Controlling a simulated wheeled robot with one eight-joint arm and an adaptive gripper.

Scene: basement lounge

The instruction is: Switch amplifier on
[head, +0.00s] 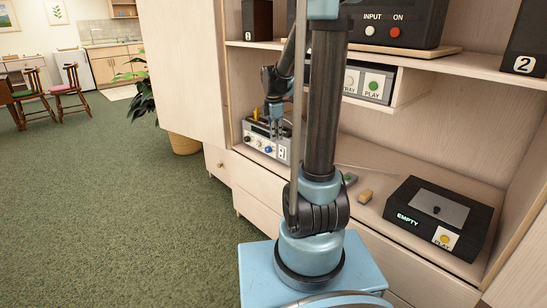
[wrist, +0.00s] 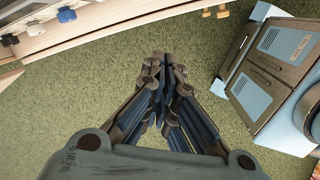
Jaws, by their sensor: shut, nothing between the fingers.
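My gripper (head: 277,132) is shut and empty, pointing down in front of a silver box with knobs (head: 253,141) on the lower shelf. In the wrist view, its closed fingers (wrist: 165,72) are over green carpet, apart from the blue and pale knobs (wrist: 66,14) at the upper left. I cannot tell from markings which device is the amplifier. My arm hides part of the shelves.
A middle unit (head: 375,84) has a green PLAY button. A black box (head: 440,212) reading EMPTY sits lower right. Small green and tan blocks (head: 366,196) lie near it. A tall cabinet door (head: 185,70) stands open at left. Carpet (head: 110,210) at left is clear.

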